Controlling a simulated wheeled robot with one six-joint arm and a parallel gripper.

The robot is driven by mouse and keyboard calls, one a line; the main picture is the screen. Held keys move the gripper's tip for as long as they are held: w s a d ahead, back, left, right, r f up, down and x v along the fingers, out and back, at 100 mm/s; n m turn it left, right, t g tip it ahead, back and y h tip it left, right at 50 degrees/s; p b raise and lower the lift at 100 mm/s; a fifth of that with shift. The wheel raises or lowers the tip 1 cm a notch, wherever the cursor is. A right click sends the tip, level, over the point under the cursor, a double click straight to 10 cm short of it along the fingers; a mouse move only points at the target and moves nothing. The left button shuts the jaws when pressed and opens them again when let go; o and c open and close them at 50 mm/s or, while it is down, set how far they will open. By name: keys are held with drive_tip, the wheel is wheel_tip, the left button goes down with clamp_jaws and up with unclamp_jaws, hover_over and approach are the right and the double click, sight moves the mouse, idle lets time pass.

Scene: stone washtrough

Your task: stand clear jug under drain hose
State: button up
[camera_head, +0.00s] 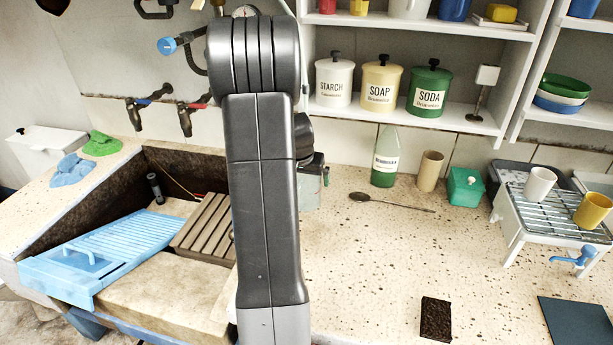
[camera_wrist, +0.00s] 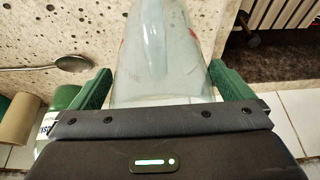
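My gripper (camera_wrist: 162,68) has one green finger on each side of the jug. Both fingertips lie very close to its walls, and I cannot tell whether they press on it. In the head view my arm hides most of the gripper and part of the jug. I cannot clearly make out which part is the drain hose.
The stone trough (camera_head: 150,295) with a blue washboard (camera_head: 95,262) is left. The counter's front middle is mostly clear.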

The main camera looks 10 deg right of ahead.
drive_tip(key=shift+s+r, duration=0.1)
drive_tip(key=shift+s, duration=0.05)
drive_tip(key=v, duration=1.2)
idle(1.1)
